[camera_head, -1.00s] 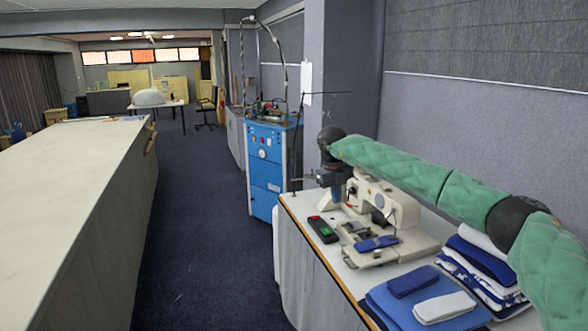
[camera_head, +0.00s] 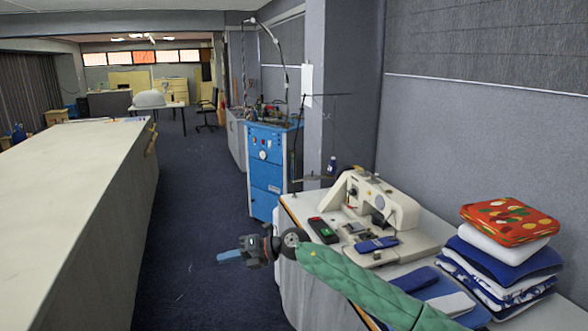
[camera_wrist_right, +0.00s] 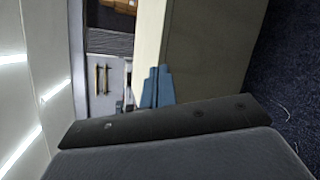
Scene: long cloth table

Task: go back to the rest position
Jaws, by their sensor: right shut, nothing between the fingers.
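My right gripper (camera_head: 230,255) is in the head view, over the carpet aisle left of the sewing table. Its blue fingers are together with nothing between them, and they point left toward the long table. The closed blue fingertips also show in the right wrist view (camera_wrist_right: 157,87). My green-sleeved right arm (camera_head: 365,285) comes in from the lower right, across the near end of the sewing table. My left gripper is not in view.
A white sewing machine (camera_head: 388,205) stands on the sewing table, with a stack of folded cloths (camera_head: 500,262) topped by an orange patterned one (camera_head: 508,217). A long cloth table (camera_head: 70,170) runs along the left. A blue cabinet (camera_head: 265,170) stands behind. The carpet aisle (camera_head: 190,190) is clear.

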